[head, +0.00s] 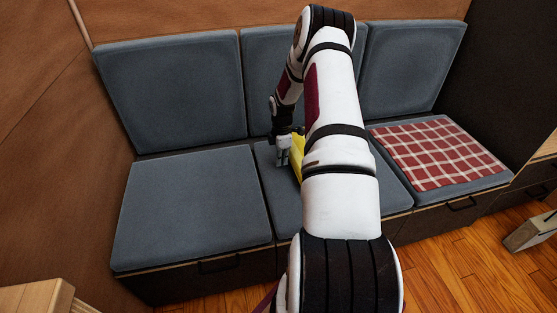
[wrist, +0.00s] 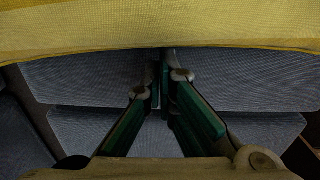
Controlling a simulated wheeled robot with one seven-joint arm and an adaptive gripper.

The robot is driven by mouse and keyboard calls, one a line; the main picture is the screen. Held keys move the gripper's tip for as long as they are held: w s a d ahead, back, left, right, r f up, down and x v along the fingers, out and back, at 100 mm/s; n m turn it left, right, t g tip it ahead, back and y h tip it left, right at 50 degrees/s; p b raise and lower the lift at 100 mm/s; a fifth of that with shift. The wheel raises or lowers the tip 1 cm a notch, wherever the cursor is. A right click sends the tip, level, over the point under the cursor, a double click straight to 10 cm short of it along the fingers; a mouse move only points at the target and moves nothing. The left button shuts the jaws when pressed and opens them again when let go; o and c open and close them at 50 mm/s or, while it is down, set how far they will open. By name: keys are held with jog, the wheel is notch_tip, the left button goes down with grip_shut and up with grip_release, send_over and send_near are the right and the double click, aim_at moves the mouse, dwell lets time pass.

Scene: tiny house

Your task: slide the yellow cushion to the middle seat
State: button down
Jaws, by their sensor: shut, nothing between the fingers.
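The yellow cushion (head: 297,153) is on the middle seat (head: 268,161) in the head view, mostly hidden behind my arm. In the wrist view the yellow cushion (wrist: 160,28) fills the top of the picture, with its edge close to my fingertips. My gripper (head: 283,160) is over the middle seat, just left of the cushion's visible part. In the wrist view my gripper (wrist: 162,75) is shut with nothing between the fingers. I cannot tell whether the fingertips touch the cushion.
The left seat (head: 190,210) is bare. A red checked cloth (head: 440,155) lies on the right seat (head: 425,198). Grey back cushions (head: 172,90) stand along the wall. A wooden piece (head: 35,298) is at the bottom left, and wooden floor (head: 470,255) shows in front.

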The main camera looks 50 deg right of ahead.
jog(key=w+a, duration=0.2)
jog(key=a, duration=0.1)
jog(key=shift+w+a, duration=0.25)
jog(key=shift+a, duration=0.05)
notch_tip(320, 180, up, 10)
jog(key=p, duration=0.2)
jog(key=shift+s, duration=0.15)
jog(key=shift+d, duration=0.1)
